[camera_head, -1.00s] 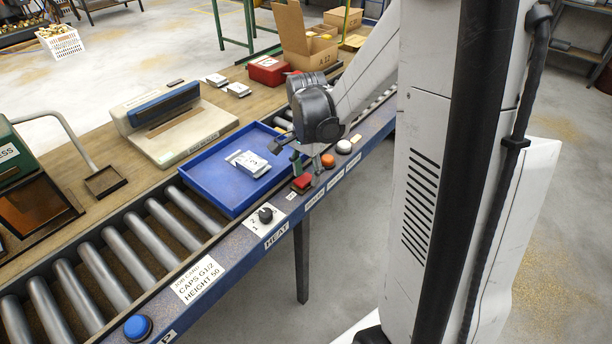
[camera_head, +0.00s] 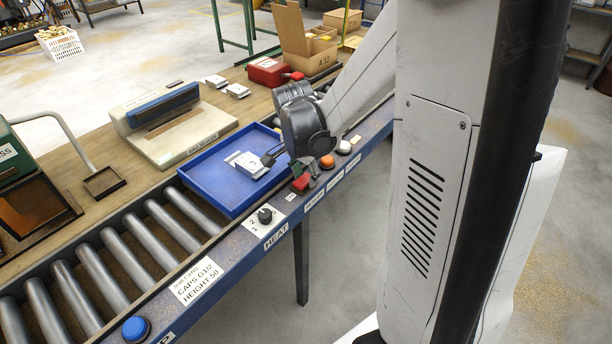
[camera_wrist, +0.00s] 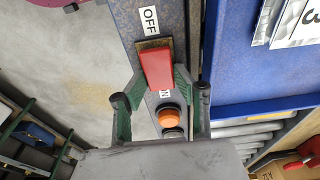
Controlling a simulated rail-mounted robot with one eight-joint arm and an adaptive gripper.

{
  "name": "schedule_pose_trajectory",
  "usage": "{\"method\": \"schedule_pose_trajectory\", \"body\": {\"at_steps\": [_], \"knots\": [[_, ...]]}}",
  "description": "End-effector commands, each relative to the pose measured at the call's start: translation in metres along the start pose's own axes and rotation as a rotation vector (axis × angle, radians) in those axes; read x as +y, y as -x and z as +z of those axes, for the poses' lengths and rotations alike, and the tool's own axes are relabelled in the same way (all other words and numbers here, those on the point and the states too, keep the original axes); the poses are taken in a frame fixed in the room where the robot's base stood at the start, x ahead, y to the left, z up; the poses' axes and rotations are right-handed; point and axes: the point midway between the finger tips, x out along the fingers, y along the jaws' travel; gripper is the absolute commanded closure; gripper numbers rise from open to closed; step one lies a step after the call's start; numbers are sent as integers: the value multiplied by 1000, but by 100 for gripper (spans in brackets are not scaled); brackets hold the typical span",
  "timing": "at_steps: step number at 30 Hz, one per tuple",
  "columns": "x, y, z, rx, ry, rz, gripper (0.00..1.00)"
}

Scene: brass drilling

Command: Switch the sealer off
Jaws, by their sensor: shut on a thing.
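A red switch lever (camera_head: 301,183) stands on the blue front rail of the conveyor. In the wrist view the red lever (camera_wrist: 157,66) lies between my fingers, with an OFF label (camera_wrist: 150,19) beyond it and a partly hidden label on the near side. My gripper (camera_wrist: 161,84) is shut on the lever; it also shows in the head view (camera_head: 303,172), partly hidden by the wrist. I cannot tell which way the lever is set. A beige machine with a blue bar (camera_head: 180,137), which looks like the sealer, sits on the wooden bench behind.
An orange button (camera_head: 327,161) and a white button (camera_head: 344,147) sit farther along the rail. A black HEAT knob (camera_head: 265,215) and a blue button (camera_head: 136,328) are nearer. A blue tray (camera_head: 205,190) holding labelled packets (camera_head: 248,164) lies beside my gripper.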

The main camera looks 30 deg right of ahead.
Motion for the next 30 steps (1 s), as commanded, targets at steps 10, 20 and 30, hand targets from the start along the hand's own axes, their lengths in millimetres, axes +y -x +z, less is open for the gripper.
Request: {"method": "schedule_pose_trajectory", "body": {"at_steps": [10,20,30], "knots": [[0,0,6,232,3,-1,99],[0,2,5,251,0,-1,99],[0,2,5,250,1,-1,65]]}}
